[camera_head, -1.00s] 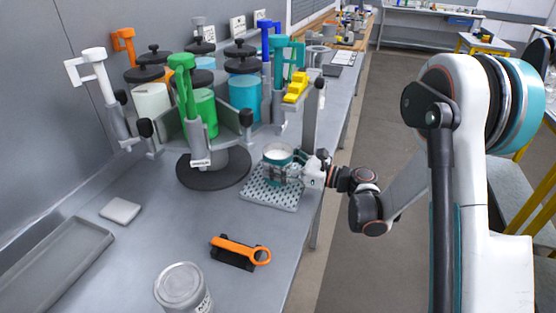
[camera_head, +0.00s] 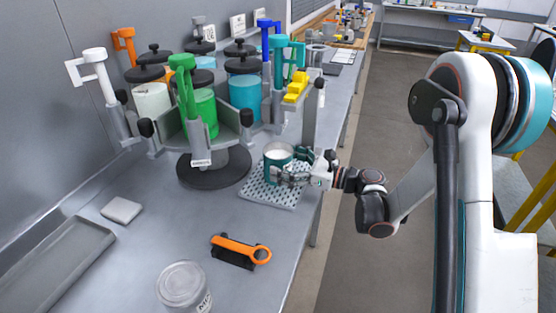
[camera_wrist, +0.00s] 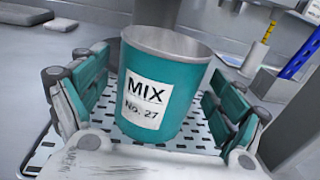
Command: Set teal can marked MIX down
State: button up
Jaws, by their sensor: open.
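The teal can marked MIX (camera_wrist: 165,85) stands upright on the perforated white tray (camera_head: 262,193). My gripper (camera_head: 292,168) is open, with one finger on each side of the can. In the wrist view a gap shows between the can and each finger of my gripper (camera_wrist: 155,100). The can's far side is hidden.
A carousel with a round dark base (camera_head: 205,172) and several arms, one with a green handle (camera_head: 185,85), stands close behind the can. An orange tool (camera_head: 240,247) and a lidded can (camera_head: 183,287) lie nearer.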

jog(key=p+v, duration=0.2)
jog(key=v, duration=0.8)
